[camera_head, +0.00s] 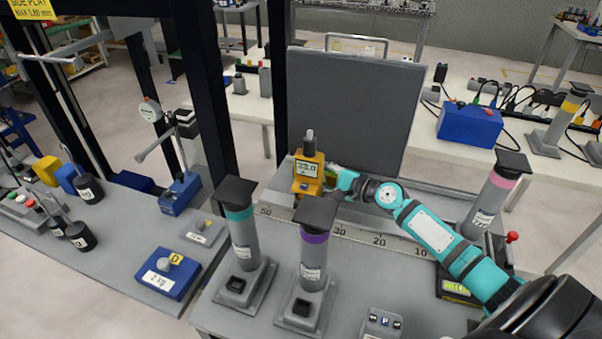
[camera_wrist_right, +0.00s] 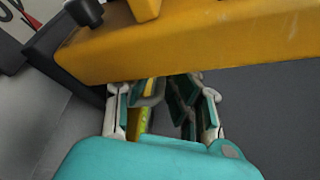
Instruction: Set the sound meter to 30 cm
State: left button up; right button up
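The sound meter (camera_head: 308,172) is a yellow device with a light display and a grey microphone on top. It stands upright behind the scale strip (camera_head: 340,232) in the head view, left of the 30 mark, between 50 and 30. Its display digits are too small to read surely. My right gripper (camera_head: 340,179) is at the meter's right side. In the right wrist view, the meter's yellow body (camera_wrist_right: 200,45) crosses above the fingers (camera_wrist_right: 165,95), whose tips are partly hidden by it. A yellow-green piece shows between the fingers; whether they grip is unclear. My left gripper is out of view.
A dark foam panel (camera_head: 350,110) stands behind the meter. Posts with teal (camera_head: 243,235), purple (camera_head: 314,260) and pink (camera_head: 490,200) bands stand on the bench. A small button box (camera_head: 382,323) is at the front. A blue 2 kg block (camera_head: 168,273) sits left.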

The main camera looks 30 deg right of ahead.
jog(key=shift+w, duration=0.15)
jog(key=shift+c, duration=0.4)
grip_shut()
